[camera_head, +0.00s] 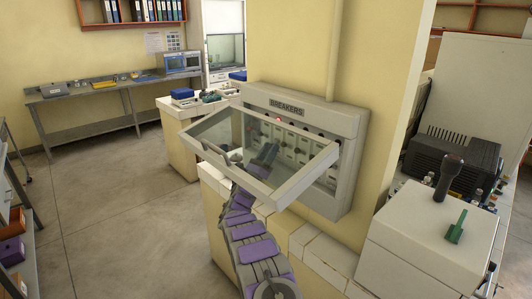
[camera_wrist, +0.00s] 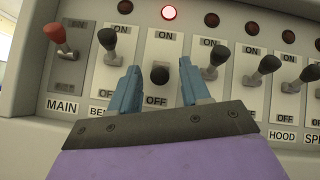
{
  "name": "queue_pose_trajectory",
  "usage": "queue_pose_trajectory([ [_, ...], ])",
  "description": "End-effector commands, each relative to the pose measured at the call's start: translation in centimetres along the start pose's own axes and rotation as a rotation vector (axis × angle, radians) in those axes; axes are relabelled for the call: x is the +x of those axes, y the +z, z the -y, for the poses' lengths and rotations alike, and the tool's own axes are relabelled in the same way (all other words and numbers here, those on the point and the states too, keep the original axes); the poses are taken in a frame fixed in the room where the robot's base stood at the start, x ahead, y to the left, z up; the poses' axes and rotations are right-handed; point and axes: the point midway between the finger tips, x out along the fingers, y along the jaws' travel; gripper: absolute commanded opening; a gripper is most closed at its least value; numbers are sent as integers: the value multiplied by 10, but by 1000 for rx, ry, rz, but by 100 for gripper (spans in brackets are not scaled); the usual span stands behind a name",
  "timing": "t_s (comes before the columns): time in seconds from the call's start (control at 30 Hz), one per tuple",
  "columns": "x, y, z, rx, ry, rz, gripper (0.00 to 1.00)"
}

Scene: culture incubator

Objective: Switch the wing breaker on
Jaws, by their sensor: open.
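The grey breaker box (camera_head: 345,125), labelled BREAKERS, is on the yellow wall with its glass cover (camera_head: 215,135) swung out. In the wrist view, one black lever (camera_wrist: 160,75) points low near its OFF mark, below a lit red lamp (camera_wrist: 169,12). Its name label is hidden behind my gripper, so I cannot tell whether it is the wing breaker. My gripper (camera_wrist: 158,68) is open, with one blue finger on each side of this lever; contact is unclear. It also shows through the glass in the head view (camera_head: 265,158).
The red MAIN lever (camera_wrist: 55,33) and a black lever (camera_wrist: 107,39) stand raised at left. More raised black levers (camera_wrist: 219,55) line the right, including HOOD (camera_wrist: 267,66). A white machine (camera_head: 425,235) stands at right.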

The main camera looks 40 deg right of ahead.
Motion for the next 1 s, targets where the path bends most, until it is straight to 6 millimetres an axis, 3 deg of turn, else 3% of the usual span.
queue_pose_trajectory([
  [0.17,-4,6,1,-2,0,3,47],
  [0.2,-5,8,1,-3,-1,5,34],
  [0.57,-6,10,0,0,1,8,0],
  [1.0,0,23,2,11,42,-113,0],
])
